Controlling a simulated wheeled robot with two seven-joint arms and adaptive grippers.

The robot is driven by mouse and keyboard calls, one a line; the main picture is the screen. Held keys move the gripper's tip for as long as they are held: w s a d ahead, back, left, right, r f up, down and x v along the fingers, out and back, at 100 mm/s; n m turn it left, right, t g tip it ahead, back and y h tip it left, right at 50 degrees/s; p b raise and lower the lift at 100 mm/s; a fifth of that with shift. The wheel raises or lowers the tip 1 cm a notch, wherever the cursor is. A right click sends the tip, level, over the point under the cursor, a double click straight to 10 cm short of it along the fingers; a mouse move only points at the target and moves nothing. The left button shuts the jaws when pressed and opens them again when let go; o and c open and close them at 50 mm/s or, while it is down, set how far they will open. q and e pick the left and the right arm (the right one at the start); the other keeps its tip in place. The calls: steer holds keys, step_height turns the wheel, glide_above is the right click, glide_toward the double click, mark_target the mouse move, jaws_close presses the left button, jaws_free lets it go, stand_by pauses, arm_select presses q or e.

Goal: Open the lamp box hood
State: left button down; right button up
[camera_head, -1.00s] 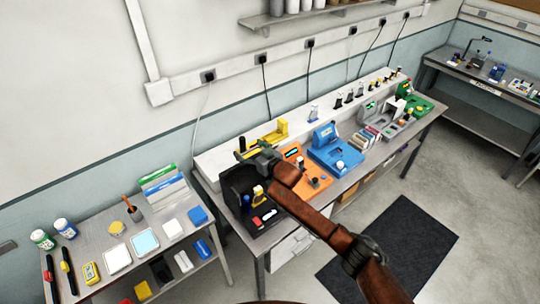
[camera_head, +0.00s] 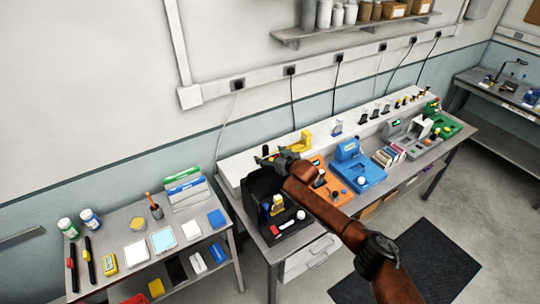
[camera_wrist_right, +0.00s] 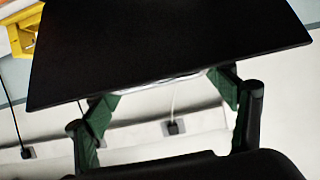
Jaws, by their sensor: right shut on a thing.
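The lamp box (camera_head: 259,190) is the black box on the long bench in the head view, at the bench's left end. Its front looks open, with small items in front of it. My right gripper (camera_head: 268,157) is at the top of the box, with the arm reaching in from the lower right. In the right wrist view a wide flat black panel, seemingly the hood (camera_wrist_right: 165,45), lies across the green fingers (camera_wrist_right: 165,95), and they are shut on its edge. The hood's exact angle is hard to tell. My left gripper is not in view.
An orange device (camera_head: 330,190) and a blue device (camera_head: 357,170) stand right of the box. A yellow stand (camera_head: 295,143) is behind it on the raised ledge. A side table (camera_head: 120,230) with bottles, pads and pens stands to the left. The wall is close behind the bench.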

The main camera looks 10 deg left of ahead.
steer(key=o, duration=1.3)
steer(key=shift+s+d+f, duration=0.1)
steer(key=shift+f, duration=0.55)
steer(key=shift+o, duration=0.7)
steer(key=shift+w+r, duration=0.15)
steer(key=shift+w, duration=0.05)
steer(key=shift+s+r, duration=0.25)
steer(key=v, duration=1.1)
steer(key=shift+d, duration=0.2)
